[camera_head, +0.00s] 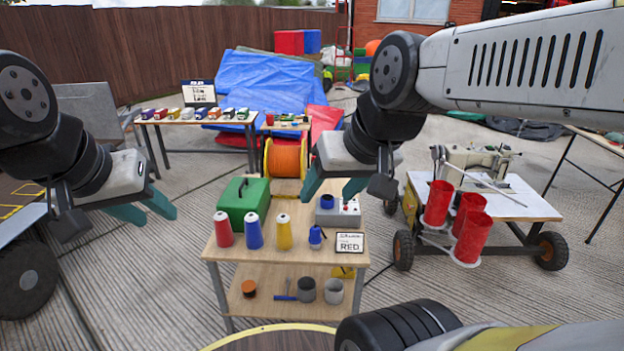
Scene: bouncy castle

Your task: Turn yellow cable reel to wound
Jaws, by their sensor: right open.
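The yellow cable reel (267,158) stands behind the small wooden table, with orange cable wrapped around its drum between yellow flanges. Its right side is partly hidden behind my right gripper, and I cannot make out a crank. My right gripper (328,196) is open and empty, in front of the reel and to its right in the picture, above the small table. My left gripper (157,216) has its teal fingers apart and empty, well left of the reel and of the small table.
The small table (300,248) holds a green box (242,202), red, blue and yellow thread spools, and a sign reading RED. A cart (505,198) with red cylinders and a sewing machine stands right. A long table (188,120) with small boxes stands behind left.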

